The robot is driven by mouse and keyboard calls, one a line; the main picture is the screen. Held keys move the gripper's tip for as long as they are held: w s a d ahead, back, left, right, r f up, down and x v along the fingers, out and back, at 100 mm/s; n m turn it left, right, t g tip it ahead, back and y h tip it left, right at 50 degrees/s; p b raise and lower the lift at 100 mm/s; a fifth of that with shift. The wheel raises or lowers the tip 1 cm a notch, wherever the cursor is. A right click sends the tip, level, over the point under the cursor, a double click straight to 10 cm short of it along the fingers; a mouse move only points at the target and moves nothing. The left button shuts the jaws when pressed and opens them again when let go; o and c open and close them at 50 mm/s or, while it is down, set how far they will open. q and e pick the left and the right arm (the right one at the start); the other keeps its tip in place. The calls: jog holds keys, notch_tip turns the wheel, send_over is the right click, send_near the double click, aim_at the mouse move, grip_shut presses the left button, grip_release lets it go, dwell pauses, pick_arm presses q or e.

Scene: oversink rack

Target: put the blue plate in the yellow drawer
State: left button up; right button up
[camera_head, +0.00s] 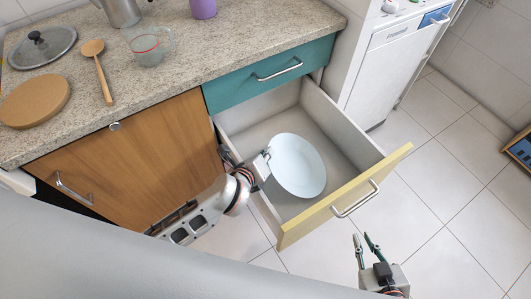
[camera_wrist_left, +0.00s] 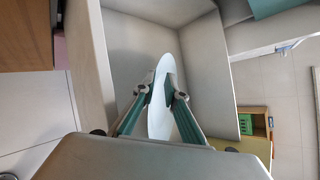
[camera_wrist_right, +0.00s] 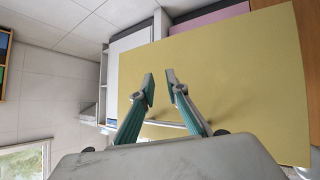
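The plate (camera_head: 296,165), pale blue-white, is over the open yellow drawer (camera_head: 284,232), inside its outline in the head view. My left gripper (camera_head: 262,163) is shut on the plate's left edge. In the left wrist view the plate (camera_wrist_left: 161,110) appears nearly edge-on between the fingers, with the drawer's grey interior around it. I cannot tell whether the plate touches the drawer floor. My right gripper (camera_head: 366,246) is open and empty, in front of the yellow drawer front. In the right wrist view the drawer front (camera_wrist_right: 225,80) and its handle (camera_wrist_right: 168,124) show beyond the fingers.
A closed teal drawer (camera_head: 236,92) and a wooden cabinet door (camera_head: 130,160) are under the speckled counter (camera_head: 210,50). The counter holds a glass pot (camera_head: 148,52), wooden spoon (camera_head: 100,70), round board (camera_head: 35,100) and lid (camera_head: 42,48). A white appliance (camera_head: 388,75) stands right. Floor (camera_head: 440,190) is clear there.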

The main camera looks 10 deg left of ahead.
pick_arm(q)
jog(key=shift+p+v, duration=0.6)
jog(key=shift+v, duration=5)
pick_arm(e)
jog(key=shift+s+d, duration=0.25)
jog(key=shift+s, duration=0.1)
